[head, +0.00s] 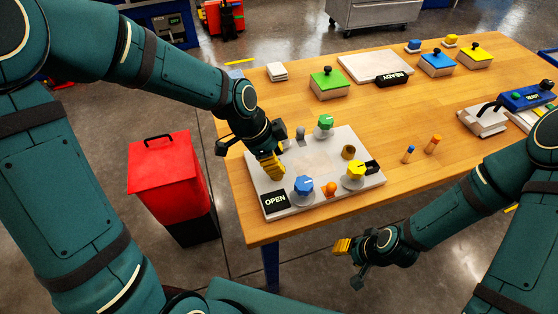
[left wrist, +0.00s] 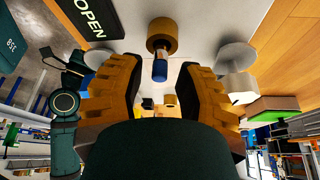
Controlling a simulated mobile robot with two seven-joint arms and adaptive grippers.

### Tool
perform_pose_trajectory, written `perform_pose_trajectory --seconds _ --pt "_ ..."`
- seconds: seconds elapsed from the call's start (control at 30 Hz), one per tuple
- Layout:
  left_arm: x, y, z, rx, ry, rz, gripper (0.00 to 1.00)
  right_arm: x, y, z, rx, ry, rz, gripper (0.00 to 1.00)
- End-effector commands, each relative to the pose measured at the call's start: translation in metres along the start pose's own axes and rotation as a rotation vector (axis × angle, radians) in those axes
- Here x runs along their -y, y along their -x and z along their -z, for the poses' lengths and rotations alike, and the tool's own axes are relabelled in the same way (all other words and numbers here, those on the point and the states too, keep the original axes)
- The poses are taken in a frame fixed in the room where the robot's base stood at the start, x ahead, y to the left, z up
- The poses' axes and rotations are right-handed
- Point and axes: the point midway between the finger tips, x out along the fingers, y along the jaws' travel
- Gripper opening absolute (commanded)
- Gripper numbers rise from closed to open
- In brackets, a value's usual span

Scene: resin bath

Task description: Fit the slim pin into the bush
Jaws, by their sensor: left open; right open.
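A brown bush (head: 348,152) with a dark opening stands on the pale panel (head: 317,158). Two small pins stand on the table right of the panel: a blue-topped one (head: 408,155) and an orange one (head: 433,144); I cannot tell for sure which is slimmer. My left gripper (head: 271,166) is low over the panel's left part. In the left wrist view its yellow fingers are open, and a brass-coloured collar (left wrist: 161,35) with a slim blue-ended piece (left wrist: 160,68) lies beyond them, ungripped. The left fingers hide this part in the head view. My right gripper (head: 342,246) is open and empty, off the table's front edge.
The panel carries blue (head: 304,185), yellow (head: 355,171) and green (head: 326,122) knobs, a small orange part (head: 329,188) and an OPEN label (head: 275,202). Lidded boxes (head: 329,84) stand behind. A red bin (head: 172,170) stands left of the table (head: 400,190).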

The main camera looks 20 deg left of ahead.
Motion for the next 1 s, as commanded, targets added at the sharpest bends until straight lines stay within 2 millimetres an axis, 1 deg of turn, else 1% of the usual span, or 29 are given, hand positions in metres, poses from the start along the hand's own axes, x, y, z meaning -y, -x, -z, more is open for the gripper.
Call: perform_pose_trajectory --seconds 0.03,0.2,0.3,0.4,0.5,0.6,1.0 --pt "0.001 0.014 0.001 -0.001 0.001 0.006 0.34 0.002 0.005 0.000 0.002 0.000 0.000 0.47" --pt "0.001 0.051 0.001 -0.002 0.001 0.007 0.34 0.005 0.013 -0.001 0.006 -0.001 0.000 0.47" --pt "0.001 0.069 0.001 -0.001 0.001 0.005 0.34 0.006 0.017 -0.002 0.008 -0.001 0.001 0.47" --pt "0.001 0.083 0.001 0.000 0.000 0.004 0.34 0.007 0.020 -0.002 0.010 -0.001 0.001 0.47" --pt "0.000 0.092 0.000 0.000 0.000 0.002 0.34 0.008 0.021 -0.002 0.011 -0.001 0.001 0.47" --pt "0.000 0.097 0.000 -0.001 0.001 0.002 0.34 0.008 0.022 -0.003 0.011 -0.001 0.001 0.47" --pt "0.000 0.098 0.000 0.000 0.000 0.001 0.34 0.008 0.022 -0.003 0.012 -0.001 0.001 0.47"
